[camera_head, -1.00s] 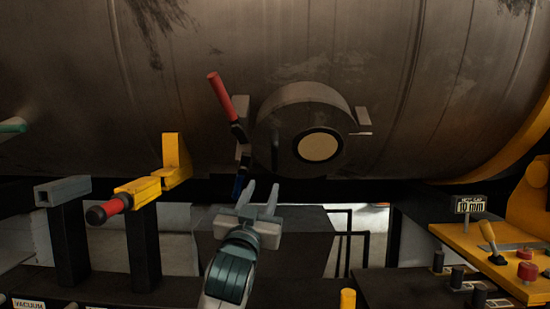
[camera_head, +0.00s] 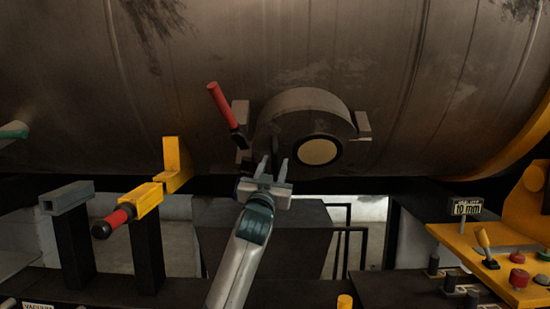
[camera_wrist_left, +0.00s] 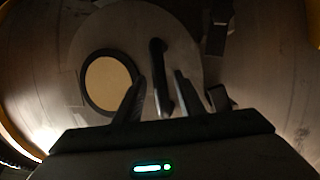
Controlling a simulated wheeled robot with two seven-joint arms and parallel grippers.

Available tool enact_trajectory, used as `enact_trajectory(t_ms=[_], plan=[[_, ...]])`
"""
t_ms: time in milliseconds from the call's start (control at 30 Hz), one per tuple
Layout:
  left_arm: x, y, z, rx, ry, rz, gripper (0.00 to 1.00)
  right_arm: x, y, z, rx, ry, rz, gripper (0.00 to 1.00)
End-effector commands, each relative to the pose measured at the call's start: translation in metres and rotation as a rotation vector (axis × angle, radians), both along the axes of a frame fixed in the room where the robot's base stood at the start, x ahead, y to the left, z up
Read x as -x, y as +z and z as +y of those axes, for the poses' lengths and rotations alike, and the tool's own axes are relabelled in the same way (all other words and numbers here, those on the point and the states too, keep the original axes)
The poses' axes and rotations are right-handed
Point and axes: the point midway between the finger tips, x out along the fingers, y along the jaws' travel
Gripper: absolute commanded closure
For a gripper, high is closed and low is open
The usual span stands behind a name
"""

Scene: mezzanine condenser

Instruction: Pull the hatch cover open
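The hatch cover (camera_head: 290,115) is a round dark metal disc on the big tank, with a pale cream circle (camera_head: 318,151) ringed in black. It looks closed against the tank. A dark bar handle (camera_wrist_left: 158,70) stands on its face, right of the pale circle in the left wrist view; it is partly visible in the head view (camera_head: 275,148). My left gripper (camera_head: 273,163) is open in front of the cover's lower left. In the left wrist view its fingers (camera_wrist_left: 160,97) lie on either side of the handle's near end. I cannot tell whether they touch it. My right gripper is not in view.
A red-handled lever (camera_head: 224,106) is beside the cover's left edge, with a bracket (camera_head: 362,125) on the right. A yellow fixture with a red-and-black grip (camera_head: 120,218) stands left of my arm. A yellow control panel (camera_head: 490,262) is at right.

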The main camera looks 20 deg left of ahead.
Motion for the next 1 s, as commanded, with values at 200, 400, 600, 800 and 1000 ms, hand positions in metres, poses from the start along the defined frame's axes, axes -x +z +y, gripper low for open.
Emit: enact_trajectory(t_ms=[200, 400, 600, 800, 1000], plan=[[-0.013, 0.006, 0.001, 0.0, 0.0, 0.0, 0.64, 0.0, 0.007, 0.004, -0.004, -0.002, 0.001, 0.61], [-0.015, 0.005, 0.001, 0.0, 0.0, 0.001, 0.64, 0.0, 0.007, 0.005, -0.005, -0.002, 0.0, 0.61], [-0.014, 0.005, 0.002, 0.0, 0.0, 0.001, 0.76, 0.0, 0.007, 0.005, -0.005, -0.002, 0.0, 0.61], [-0.014, 0.005, 0.002, 0.0, 0.0, 0.001, 1.0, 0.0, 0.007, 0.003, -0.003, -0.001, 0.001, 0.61], [-0.014, 0.003, 0.001, 0.005, 0.002, 0.0, 1.0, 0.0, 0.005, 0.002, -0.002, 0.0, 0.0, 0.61]])
